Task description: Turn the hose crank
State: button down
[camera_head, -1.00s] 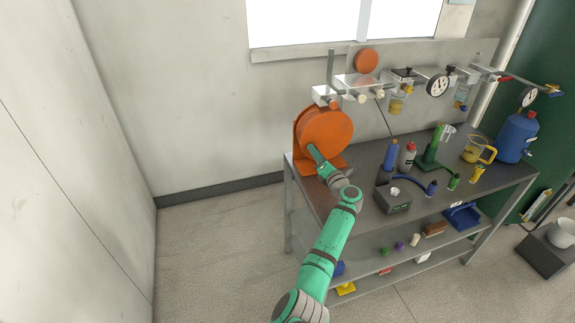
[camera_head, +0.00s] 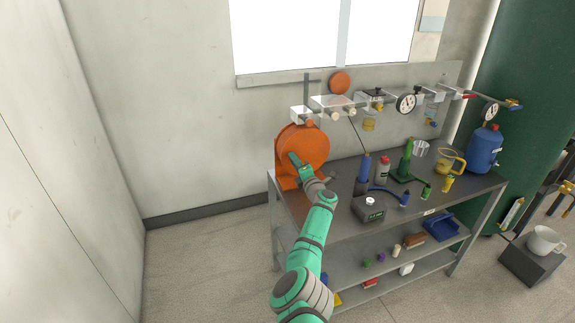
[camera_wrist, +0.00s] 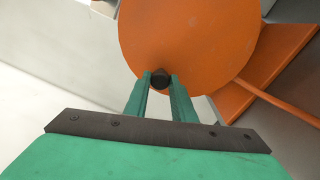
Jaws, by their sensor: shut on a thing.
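The orange hose reel (camera_head: 305,147) stands at the left end of the metal bench. Its round orange face also fills the upper part of the wrist view (camera_wrist: 185,40). The crank's dark round knob (camera_wrist: 160,78) sits near the lower edge of that face, between my fingertips. My gripper (camera_wrist: 160,84) is shut on this knob. In the head view my green gripper (camera_head: 294,159) reaches the front of the reel, and the knob is hidden there.
The bench top (camera_head: 340,185) holds a blue bottle (camera_head: 363,170), a grey box (camera_head: 368,208), a green stand (camera_head: 405,165) and a blue tank (camera_head: 485,150) to the right. A gauge rail (camera_head: 375,103) runs above. Open floor (camera_head: 200,260) lies left of the bench.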

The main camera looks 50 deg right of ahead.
jog(key=shift+s+d+r, duration=0.1)
jog(key=shift+s+d, duration=0.2)
jog(key=shift+s, duration=0.05)
jog(key=c, duration=1.5)
grip_release()
jog(key=shift+s+d, duration=0.1)
jog(key=shift+w+a, duration=0.2)
jog(key=shift+a, duration=0.1)
jog(key=shift+a, duration=0.1)
jog(key=shift+v, duration=5.35)
